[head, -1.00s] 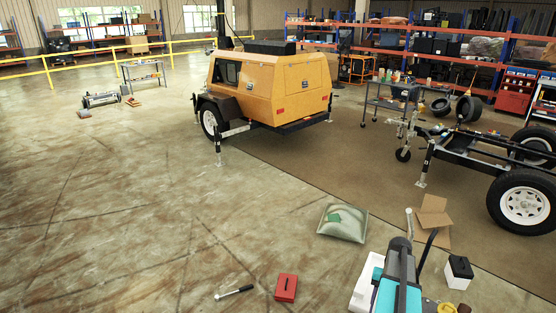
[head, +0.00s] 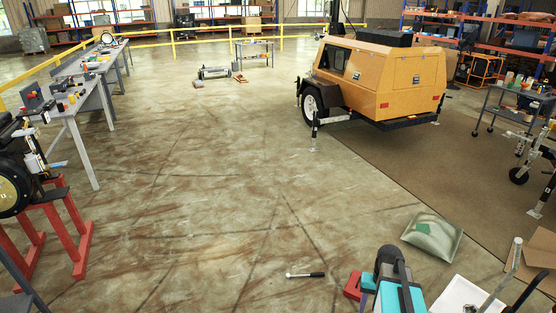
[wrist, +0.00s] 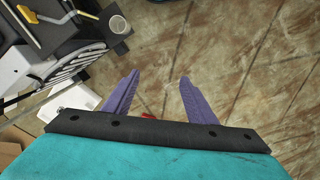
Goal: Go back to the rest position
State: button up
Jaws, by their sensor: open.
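My gripper (wrist: 158,82) shows in the wrist view with its two purple fingers spread apart and nothing between them. It is above the brown-streaked concrete floor (wrist: 235,75). A teal and black part of my arm fills the bottom of that view. In the head view my teal and grey arm stands at the bottom, right of centre; its fingers cannot be made out there.
A red box (head: 352,284) is partly hidden by my arm. A grey-green bag (head: 432,237) and white tray (head: 462,296) lie right. A yellow trailer (head: 375,80) stands behind. The middle floor is clear.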

jog(key=a+n+t, duration=0.1)
jog(key=a+n, duration=0.3)
jog(key=a, duration=1.4)
jog(key=s+f+g+b, duration=0.5)
jog(key=s+f+b, duration=0.2)
jog(key=s+f, duration=1.8)
jog(key=shift+f+g, duration=0.2)
jog(key=shift+g, duration=0.1)
